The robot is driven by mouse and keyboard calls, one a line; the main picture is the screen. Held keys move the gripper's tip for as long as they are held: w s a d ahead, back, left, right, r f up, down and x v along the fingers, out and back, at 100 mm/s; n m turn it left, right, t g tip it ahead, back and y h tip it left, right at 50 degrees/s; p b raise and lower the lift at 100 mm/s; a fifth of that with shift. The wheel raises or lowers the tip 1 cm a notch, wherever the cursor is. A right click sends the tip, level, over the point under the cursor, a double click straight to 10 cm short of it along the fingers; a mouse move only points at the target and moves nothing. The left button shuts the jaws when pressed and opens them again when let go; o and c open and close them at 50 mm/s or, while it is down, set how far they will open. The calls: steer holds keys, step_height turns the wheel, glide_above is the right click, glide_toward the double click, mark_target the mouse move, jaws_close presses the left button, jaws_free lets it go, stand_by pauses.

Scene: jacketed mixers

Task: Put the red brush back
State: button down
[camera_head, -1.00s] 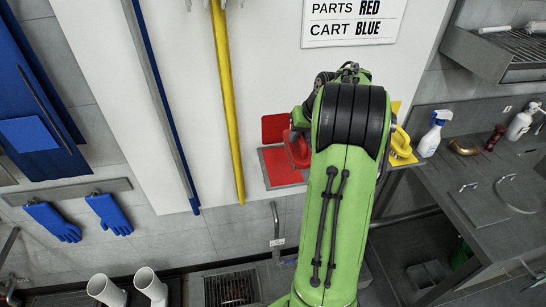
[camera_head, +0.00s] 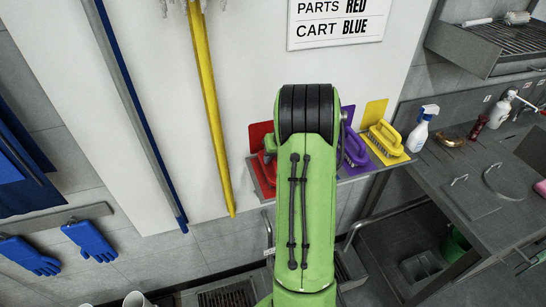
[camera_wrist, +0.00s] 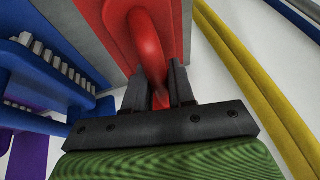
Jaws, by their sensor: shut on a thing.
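The red brush shows its curved red handle (camera_wrist: 147,38) in the wrist view. My gripper (camera_wrist: 160,88) is shut on that handle, one dark finger on each side. Behind it is a red surface with a grey border; whether the brush rests on it I cannot tell. In the head view the red back panel (camera_head: 258,134) stands at the left end of a wall shelf. My green arm covers most of the red place and hides my gripper and most of the red brush.
A purple brush (camera_head: 354,148) and a yellow brush (camera_head: 386,137) sit on the shelf to the right. A blue brush (camera_wrist: 50,65) is close on the left in the wrist view. A yellow pole (camera_head: 209,110) hangs left of the shelf. A spray bottle (camera_head: 420,130) stands on the right counter.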

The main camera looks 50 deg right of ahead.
steer(key=shift+s+r, duration=0.1)
steer(key=c, duration=1.3)
jaws_free()
steer(key=shift+f, duration=0.2)
steer(key=o, duration=0.3)
steer(key=shift+o, duration=0.2)
steer(key=shift+r, duration=0.15)
